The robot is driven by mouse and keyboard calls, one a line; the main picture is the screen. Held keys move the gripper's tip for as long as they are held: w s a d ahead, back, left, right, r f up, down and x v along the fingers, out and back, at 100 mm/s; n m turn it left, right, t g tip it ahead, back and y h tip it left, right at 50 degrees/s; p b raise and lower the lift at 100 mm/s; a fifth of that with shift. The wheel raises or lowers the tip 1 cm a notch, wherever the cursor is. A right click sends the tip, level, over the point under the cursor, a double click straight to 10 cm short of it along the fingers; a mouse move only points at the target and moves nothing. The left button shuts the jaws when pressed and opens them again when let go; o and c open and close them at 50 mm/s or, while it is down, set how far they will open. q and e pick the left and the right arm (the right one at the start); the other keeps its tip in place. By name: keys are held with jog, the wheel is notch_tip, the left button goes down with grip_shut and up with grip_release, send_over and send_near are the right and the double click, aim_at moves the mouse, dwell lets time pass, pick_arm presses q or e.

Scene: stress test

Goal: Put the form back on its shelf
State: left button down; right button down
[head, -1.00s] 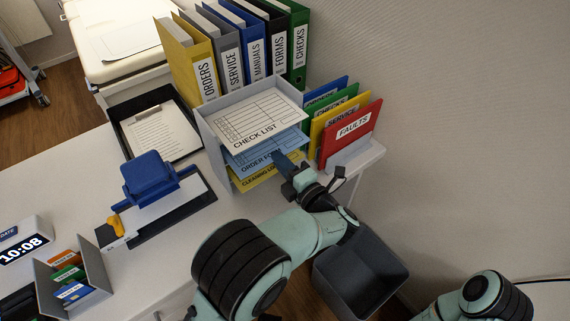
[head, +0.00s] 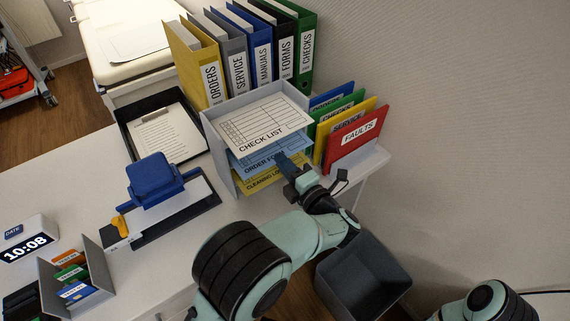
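The blue order form (head: 262,163) lies in the middle level of the grey shelf unit (head: 214,139), its front edge showing. A white check list (head: 262,118) lies above it and a yellow cleaning log (head: 264,180) below. My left gripper (head: 284,162) is at the order form's front edge, right of its printed title. Its dark fingers appear closed on that edge; the fingertips are partly hidden by the gripper. The form's rear part is hidden under the check list. My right gripper is out of view; only part of that arm shows at the lower right.
Upright binders (head: 250,52) stand behind the shelf unit. Coloured folders (head: 354,142) stand to its right. A black tray (head: 132,130) and a blue hole punch (head: 156,180) are to the left. A dark bin (head: 364,274) stands beside the desk.

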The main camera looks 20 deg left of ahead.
pick_arm(q)
jog(key=shift+w+a, duration=0.25)
jog(key=shift+a, duration=0.1)
dwell(0.4)
jog(key=c, duration=1.3)
grip_release()
jog(key=v, duration=1.3)
jog(key=shift+s+d, duration=0.15)
